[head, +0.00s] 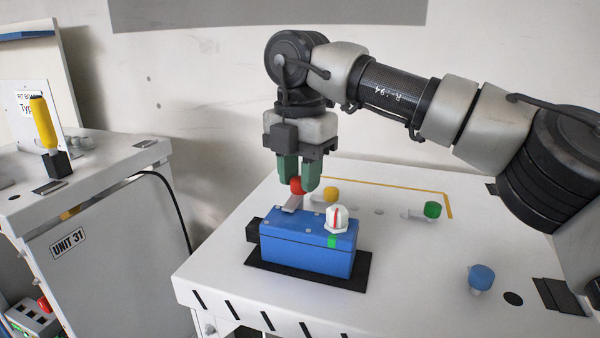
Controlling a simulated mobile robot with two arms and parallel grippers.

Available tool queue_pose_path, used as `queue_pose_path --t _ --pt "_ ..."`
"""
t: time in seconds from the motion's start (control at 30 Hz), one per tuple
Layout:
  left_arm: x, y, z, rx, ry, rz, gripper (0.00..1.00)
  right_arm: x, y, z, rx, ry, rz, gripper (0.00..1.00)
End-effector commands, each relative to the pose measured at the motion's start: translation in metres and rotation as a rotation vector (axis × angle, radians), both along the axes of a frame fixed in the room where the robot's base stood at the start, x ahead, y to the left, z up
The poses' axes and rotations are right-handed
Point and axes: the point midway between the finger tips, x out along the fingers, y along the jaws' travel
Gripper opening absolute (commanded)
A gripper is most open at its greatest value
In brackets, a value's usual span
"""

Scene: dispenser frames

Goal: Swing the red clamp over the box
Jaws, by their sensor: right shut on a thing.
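The red clamp (297,186) has a round red knob on a grey metal arm, at the box's back left top edge. My right gripper (298,182) points down from above, its green fingers shut on the red knob. The fingers hide part of the knob. My left gripper is not in view.
A yellow knob (331,194), a green knob (432,209) and a blue knob (481,278) stand on the table (420,270) behind and right of the box. A grey cabinet marked UNIT 31 (95,230) with a yellow handle (43,122) stands at left.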

Motion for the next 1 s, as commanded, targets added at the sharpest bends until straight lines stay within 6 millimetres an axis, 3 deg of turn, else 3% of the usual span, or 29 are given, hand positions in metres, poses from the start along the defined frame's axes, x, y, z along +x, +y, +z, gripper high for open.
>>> queue_pose_path --t 0.03,0.07,0.2,0.57,1.0 --pt "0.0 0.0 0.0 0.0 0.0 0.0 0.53 0.001 0.0 0.003 0.004 -0.005 -0.003 0.06" --pt "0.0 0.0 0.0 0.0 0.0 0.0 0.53 0.001 0.0 0.003 0.004 -0.005 -0.003 0.34" --pt "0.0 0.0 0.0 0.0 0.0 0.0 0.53 0.0 0.0 0.002 0.003 -0.003 -0.002 0.55" --pt "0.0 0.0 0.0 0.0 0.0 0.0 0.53 0.0 0.0 0.007 0.002 -0.003 0.0 0.55" --pt "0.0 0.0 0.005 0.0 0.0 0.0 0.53 0.0 0.001 0.088 0.003 -0.003 -0.001 0.55"
